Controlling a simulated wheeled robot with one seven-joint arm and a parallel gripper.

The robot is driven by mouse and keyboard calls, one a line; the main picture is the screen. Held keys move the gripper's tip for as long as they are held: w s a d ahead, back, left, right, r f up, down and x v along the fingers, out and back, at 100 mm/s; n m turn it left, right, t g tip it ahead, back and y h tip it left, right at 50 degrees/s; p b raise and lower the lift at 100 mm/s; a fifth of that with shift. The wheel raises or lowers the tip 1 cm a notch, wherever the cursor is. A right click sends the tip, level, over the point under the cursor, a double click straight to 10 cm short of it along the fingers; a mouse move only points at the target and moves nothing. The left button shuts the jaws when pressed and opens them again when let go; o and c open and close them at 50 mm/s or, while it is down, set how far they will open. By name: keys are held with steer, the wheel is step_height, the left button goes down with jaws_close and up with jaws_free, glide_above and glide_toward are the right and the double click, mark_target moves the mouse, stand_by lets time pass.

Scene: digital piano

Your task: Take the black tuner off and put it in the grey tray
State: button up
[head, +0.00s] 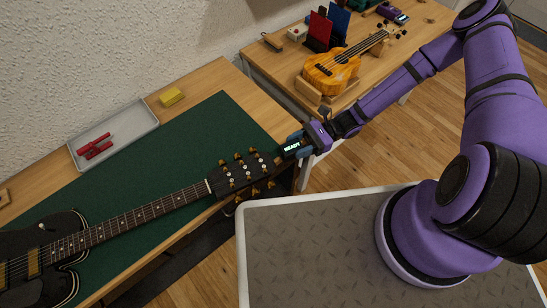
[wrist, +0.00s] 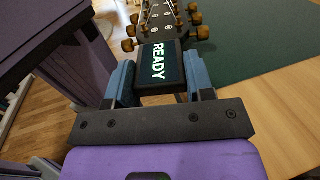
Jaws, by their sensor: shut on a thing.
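The black tuner (wrist: 160,67), its screen reading READY, sits at the tip of the guitar's headstock (wrist: 163,22). In the head view the tuner (head: 292,147) is at the end of the black headstock (head: 240,178). My gripper (wrist: 160,85) is shut on the tuner, with a blue finger on each side of it. In the head view my gripper (head: 300,144) reaches in from the right. The tuner's clamp is hidden, so I cannot tell whether it still grips the headstock.
The black guitar lies on a green mat (head: 190,130), its neck (head: 130,218) running to the left. A yellow block (head: 171,97) sits behind the mat. A ukulele (head: 333,70) rests on a stand on the other table. The mat is clear between guitar and tray.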

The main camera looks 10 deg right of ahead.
steer(key=shift+v, duration=1.4)
steer(key=shift+w, duration=0.1)
steer(key=w+d+r+m+t+h, duration=0.1)
steer(key=w+d+r+m+t, duration=0.6)
steer(key=w, duration=0.5)
steer(key=w+d+r+m+t+h, duration=0.1)
steer(key=w+d+r+m+t, duration=0.3)
steer(key=w+d+r+t, duration=0.55)
steer(key=f+m+t+h, duration=0.1)
steer(key=m+t+h, duration=0.1)
steer(key=m+h, duration=0.1)
steer(key=a+f+m+t+h, duration=0.1)
steer(key=f+m+t+h, duration=0.1)
steer(key=h, duration=0.3)
steer(key=s+f+m+t+h, duration=0.1)
steer(key=m+t+h, duration=0.2)
steer(key=m+h, duration=0.1)
steer(key=shift+s+a+f+m+t+h, duration=0.2)
steer(key=shift+f+m+t+h, duration=0.15)
steer(key=shift+h, duration=0.25)
steer(key=shift+s+d+f+m+h, duration=0.25)
steer(key=shift+s+f+m+h, duration=0.2)
steer(key=shift+s+m+h, duration=0.35)
steer(key=shift+w, duration=0.25)
